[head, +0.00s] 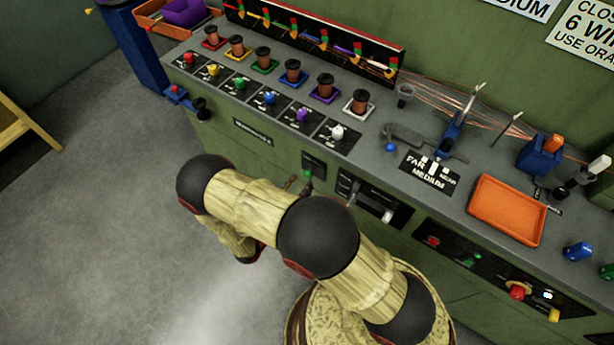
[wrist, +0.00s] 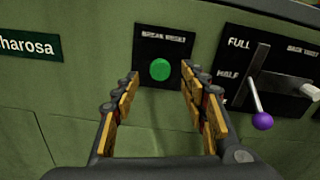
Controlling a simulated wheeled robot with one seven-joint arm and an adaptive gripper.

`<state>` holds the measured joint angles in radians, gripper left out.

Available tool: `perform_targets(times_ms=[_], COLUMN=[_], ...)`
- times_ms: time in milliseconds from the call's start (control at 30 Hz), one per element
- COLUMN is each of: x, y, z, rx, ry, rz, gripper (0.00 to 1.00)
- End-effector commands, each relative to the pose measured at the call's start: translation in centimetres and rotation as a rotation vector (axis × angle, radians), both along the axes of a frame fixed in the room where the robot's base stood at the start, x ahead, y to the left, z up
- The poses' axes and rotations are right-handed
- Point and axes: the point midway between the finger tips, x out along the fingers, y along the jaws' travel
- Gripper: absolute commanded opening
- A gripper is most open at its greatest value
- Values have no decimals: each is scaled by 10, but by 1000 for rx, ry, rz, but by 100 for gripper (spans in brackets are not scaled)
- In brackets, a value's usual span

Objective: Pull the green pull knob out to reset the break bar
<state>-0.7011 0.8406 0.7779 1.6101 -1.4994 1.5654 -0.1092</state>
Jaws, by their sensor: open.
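The green pull knob (wrist: 160,69) sits on a black plate (wrist: 163,45) marked "BREAK RESET" on the green cabinet front. In the head view the green knob (head: 308,175) shows small on the front panel, beyond my arm. My gripper (wrist: 160,90) is open in the wrist view. Its two fingers point at the panel, one to the left and one to the right of the knob, and do not visibly touch it. In the head view my gripper is mostly hidden behind my arm. The break bar cannot be made out.
A lever with a purple ball (wrist: 262,121) stands just right of the knob, on a panel marked "FULL" and "HALF". A "harosa" sign (wrist: 28,46) is at the left. On the bench top are several spools and an orange tray (head: 507,210). Open floor (head: 110,230) lies left.

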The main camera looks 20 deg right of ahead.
Motion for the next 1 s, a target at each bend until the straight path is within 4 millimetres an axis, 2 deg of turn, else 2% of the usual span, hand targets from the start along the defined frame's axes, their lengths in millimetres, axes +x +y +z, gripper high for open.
perform_targets(times_ms=[200,400,733,1000], x=[18,28,30,30], y=[-27,-39,-41,-41], z=[-1,-1,0,0], rx=[1,1,1,1], ry=[-1,0,0,0], rz=[-4,-2,-1,-1], gripper=[44,44,44,28])
